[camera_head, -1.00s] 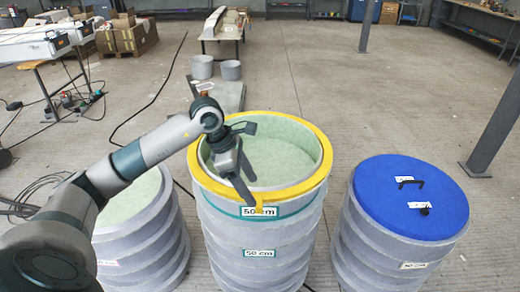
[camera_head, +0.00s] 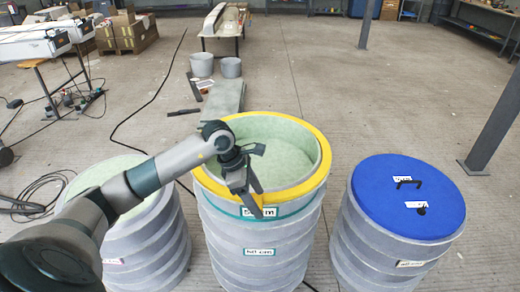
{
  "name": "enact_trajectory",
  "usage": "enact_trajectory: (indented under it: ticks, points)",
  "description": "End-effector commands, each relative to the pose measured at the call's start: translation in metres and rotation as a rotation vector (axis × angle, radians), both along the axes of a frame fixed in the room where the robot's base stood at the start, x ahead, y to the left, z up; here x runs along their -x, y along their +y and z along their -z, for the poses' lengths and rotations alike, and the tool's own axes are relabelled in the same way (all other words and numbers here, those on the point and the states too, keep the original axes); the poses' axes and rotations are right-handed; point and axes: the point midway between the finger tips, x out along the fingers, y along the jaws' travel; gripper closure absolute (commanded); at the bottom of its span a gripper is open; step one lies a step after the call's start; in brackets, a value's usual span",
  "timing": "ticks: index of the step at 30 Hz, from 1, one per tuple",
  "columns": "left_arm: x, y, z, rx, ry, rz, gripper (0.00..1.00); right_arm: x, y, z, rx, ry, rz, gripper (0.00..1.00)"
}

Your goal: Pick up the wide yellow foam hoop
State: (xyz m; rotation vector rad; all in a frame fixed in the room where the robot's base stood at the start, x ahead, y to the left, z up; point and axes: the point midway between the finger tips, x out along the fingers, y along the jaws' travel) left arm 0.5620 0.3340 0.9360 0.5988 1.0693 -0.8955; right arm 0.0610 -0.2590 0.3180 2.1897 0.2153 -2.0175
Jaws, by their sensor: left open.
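The wide yellow foam hoop (camera_head: 318,172) lies around the top rim of the middle mould (camera_head: 262,252), a tall ribbed grey cylinder with a pale green inside. My left gripper (camera_head: 258,202) is open at the front left part of the hoop, with its fingers pointing down. One finger overlaps the hoop and the label below it in the picture. I cannot tell whether the fingers touch the hoop. The arm and gripper hide part of the hoop's left front. My right gripper is not in view.
A mould with a blue lid (camera_head: 408,196) stands to the right. A lower mould with a pale green top (camera_head: 112,178) stands to the left, partly behind my arm. Grey buckets (camera_head: 231,67) and a grey slab (camera_head: 222,98) lie behind. Open floor is at the right rear.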

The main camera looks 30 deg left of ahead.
Motion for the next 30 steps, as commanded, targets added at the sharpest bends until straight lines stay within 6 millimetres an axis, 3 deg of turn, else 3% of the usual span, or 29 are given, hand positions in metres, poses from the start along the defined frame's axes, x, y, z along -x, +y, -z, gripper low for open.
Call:
enact_trajectory:
  ticks: [12, 13, 18, 30]
  points:
    - [0.0000, 0.0001, 0.0003, 0.000, 0.000, 0.000, 0.34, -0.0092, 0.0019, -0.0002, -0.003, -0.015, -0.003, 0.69]
    - [0.0001, 0.0001, 0.0003, 0.000, 0.000, 0.000, 0.37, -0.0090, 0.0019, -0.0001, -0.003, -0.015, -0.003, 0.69]
    - [-0.0001, 0.0001, 0.0001, 0.000, 0.000, 0.000, 0.77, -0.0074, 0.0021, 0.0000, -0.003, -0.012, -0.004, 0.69]
    - [-0.0005, 0.0003, -0.0023, 0.000, -0.002, 0.001, 0.79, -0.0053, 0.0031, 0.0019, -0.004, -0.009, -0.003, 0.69]
